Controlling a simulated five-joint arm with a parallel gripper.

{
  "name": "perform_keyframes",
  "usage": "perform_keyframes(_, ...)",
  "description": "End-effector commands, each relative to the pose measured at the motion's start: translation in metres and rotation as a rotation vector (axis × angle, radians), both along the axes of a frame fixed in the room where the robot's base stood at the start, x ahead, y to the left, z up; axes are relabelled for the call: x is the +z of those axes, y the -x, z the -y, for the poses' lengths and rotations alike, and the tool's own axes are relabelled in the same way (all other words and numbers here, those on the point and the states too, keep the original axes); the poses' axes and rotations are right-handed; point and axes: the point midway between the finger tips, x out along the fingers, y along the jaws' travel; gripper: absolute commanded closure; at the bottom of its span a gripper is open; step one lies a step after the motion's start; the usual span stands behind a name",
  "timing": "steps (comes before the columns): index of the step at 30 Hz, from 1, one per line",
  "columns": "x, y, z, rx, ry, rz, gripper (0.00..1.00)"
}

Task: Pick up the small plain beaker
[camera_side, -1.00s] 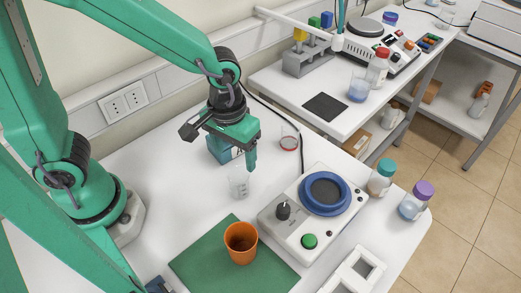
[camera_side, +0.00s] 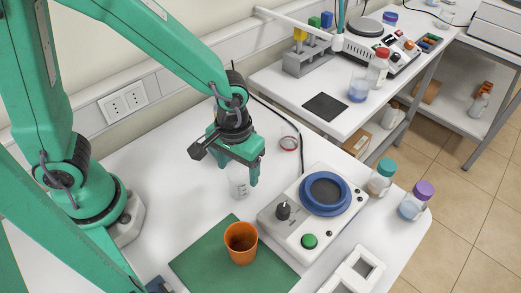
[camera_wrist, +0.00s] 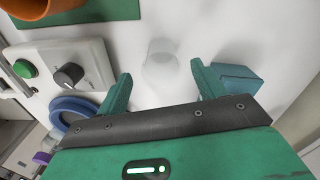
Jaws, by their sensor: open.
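The small plain beaker (camera_side: 238,184) is clear and stands upright on the white table, left of the stirrer. In the wrist view the beaker (camera_wrist: 161,66) appears between and just beyond my fingertips. My gripper (camera_side: 240,172) is open and empty, pointing down over the beaker. In the wrist view my gripper (camera_wrist: 160,80) has its two green fingers spread wide, one on each side of the beaker. I cannot tell whether a finger touches it. My gripper partly hides the beaker's upper part in the side view.
The stirrer (camera_side: 271,223) with a blue ring stands at right. An orange cup (camera_side: 241,242) stands on a green mat (camera_side: 205,272) in front. A red-marked glass (camera_side: 289,143) is behind to the right. A teal box (camera_wrist: 240,78) lies beside one finger.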

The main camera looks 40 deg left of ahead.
Motion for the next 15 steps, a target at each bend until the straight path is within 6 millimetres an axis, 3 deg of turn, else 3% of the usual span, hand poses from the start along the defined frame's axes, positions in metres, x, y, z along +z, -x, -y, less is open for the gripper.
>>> perform_keyframes(5,-0.007,0.0,-0.001,0.0,-0.002,-0.002,0.31)
perform_keyframes(15,-0.04,-0.001,-0.003,0.0,-0.002,-0.004,0.31)
